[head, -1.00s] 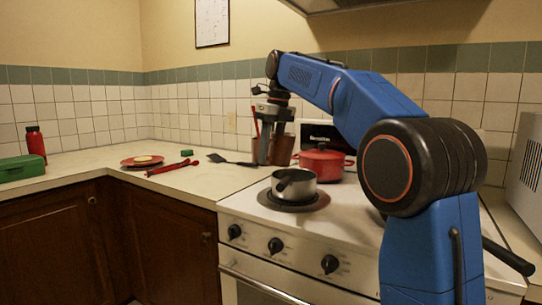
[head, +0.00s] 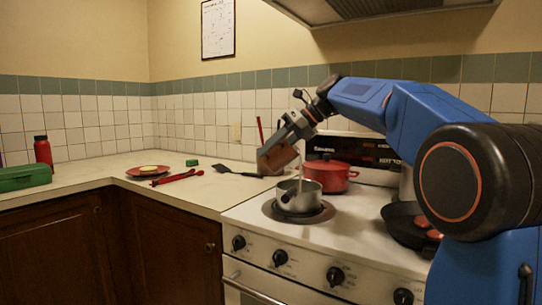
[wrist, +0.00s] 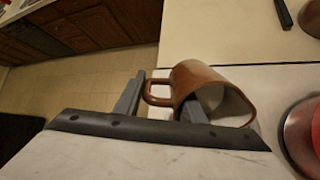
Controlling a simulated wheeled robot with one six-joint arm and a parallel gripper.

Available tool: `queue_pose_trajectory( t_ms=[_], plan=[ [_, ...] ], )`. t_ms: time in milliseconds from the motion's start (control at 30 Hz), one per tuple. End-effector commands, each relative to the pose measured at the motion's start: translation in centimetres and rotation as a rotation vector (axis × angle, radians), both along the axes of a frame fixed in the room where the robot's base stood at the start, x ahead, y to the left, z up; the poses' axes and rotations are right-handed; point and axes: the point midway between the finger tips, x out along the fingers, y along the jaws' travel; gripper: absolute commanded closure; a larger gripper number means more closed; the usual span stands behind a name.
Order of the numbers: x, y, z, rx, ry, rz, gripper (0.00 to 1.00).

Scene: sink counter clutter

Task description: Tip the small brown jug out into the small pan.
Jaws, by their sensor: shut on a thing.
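The small brown jug (head: 277,157) is tilted above the stove's left burner, its mouth toward the lower right. My gripper (head: 292,133) is shut on it. In the wrist view, my gripper (wrist: 160,103) has one finger outside the jug (wrist: 200,80) by its handle, and the other shows at its pale-lined mouth. The small pan (head: 298,195) stands upright on the burner, just below and right of the jug. A thin pale streak (head: 300,172) runs from the jug's mouth down to the pan. The pan's inside is mostly hidden.
A red lidded pot (head: 330,174) stands close behind the small pan. A dark skillet (head: 408,225) sits at the stove's right. A black spatula (head: 232,171), red tongs (head: 178,177) and a red plate (head: 148,171) lie on the left counter. The range hood (head: 380,10) overhangs above.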

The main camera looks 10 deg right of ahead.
Motion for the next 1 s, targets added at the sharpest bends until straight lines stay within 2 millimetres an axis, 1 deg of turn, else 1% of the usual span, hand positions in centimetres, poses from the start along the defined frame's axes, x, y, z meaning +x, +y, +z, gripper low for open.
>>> queue_pose_trajectory(
  t_ms=[267,633,900,1000],
  plan=[
    [-0.2,-0.6,0.2,0.214,-0.084,-0.004,1.00],
    [-0.7,-1.7,-0.2,0.491,-0.195,-0.004,1.00],
    [-1.0,-2.5,-0.6,0.642,-0.256,-0.002,1.00],
    [-1.0,-2.4,-0.5,0.634,-0.256,0.001,1.00]
  ],
)
